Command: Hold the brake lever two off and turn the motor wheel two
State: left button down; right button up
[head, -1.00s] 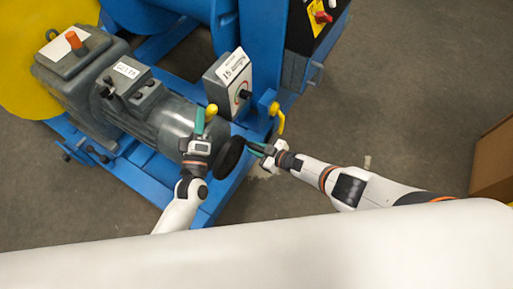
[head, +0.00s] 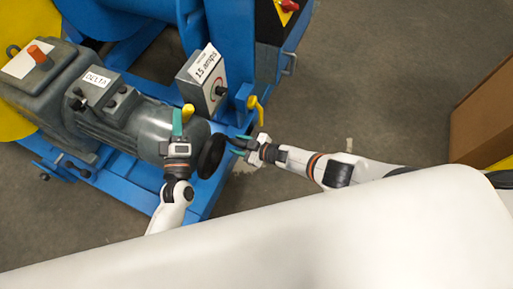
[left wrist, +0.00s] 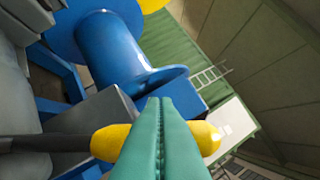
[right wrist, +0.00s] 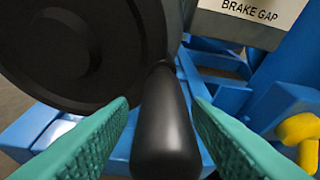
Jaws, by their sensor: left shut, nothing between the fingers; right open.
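The brake lever (left wrist: 105,143) is a dark rod with a yellow knob; the knob also shows in the head view (head: 188,110) above the motor's end. My left gripper (head: 177,122) is shut and empty, its teal fingers (left wrist: 160,105) crossing in front of the knob, which shows on both sides of them. Contact is unclear. The motor wheel (head: 211,156) is a black disc at the end of the grey motor, with a black handle (right wrist: 165,125). My right gripper (head: 238,147) is open, with the handle between its fingers and a gap on each side.
A grey box with a dial (head: 205,80) and a second yellow lever (head: 256,108) stand behind the wheel on the blue frame (head: 225,185). A cardboard box (head: 485,120) is at the right. A white surface (head: 260,235) fills the front; floor is open at the right.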

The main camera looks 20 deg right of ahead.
jog(key=v, duration=1.1)
jog(key=shift+s+r, duration=0.2)
jog(key=shift+r, duration=0.05)
jog(key=shift+d, duration=0.1)
jog(key=shift+w+r, duration=0.2)
jog(key=shift+w, duration=0.1)
jog(key=c, duration=0.6)
jog(key=w+r+m+h, duration=0.1)
jog(key=w+r, duration=0.1)
jog(key=w+r+m+h, duration=0.1)
jog(key=w+r+h, duration=0.1)
jog(key=shift+r+t+h, duration=0.3)
jog(key=shift+r+t, duration=0.1)
grip_shut()
jog(key=s+a+r+n+g, duration=0.1)
jog(key=s+a+r+g, duration=0.1)
jog(key=r, duration=0.4)
jog(key=shift+s+r+g, duration=0.2)
jog(key=shift+s+g, duration=0.55)
jog(key=shift+g, duration=0.15)
jog(key=shift+a, duration=0.1)
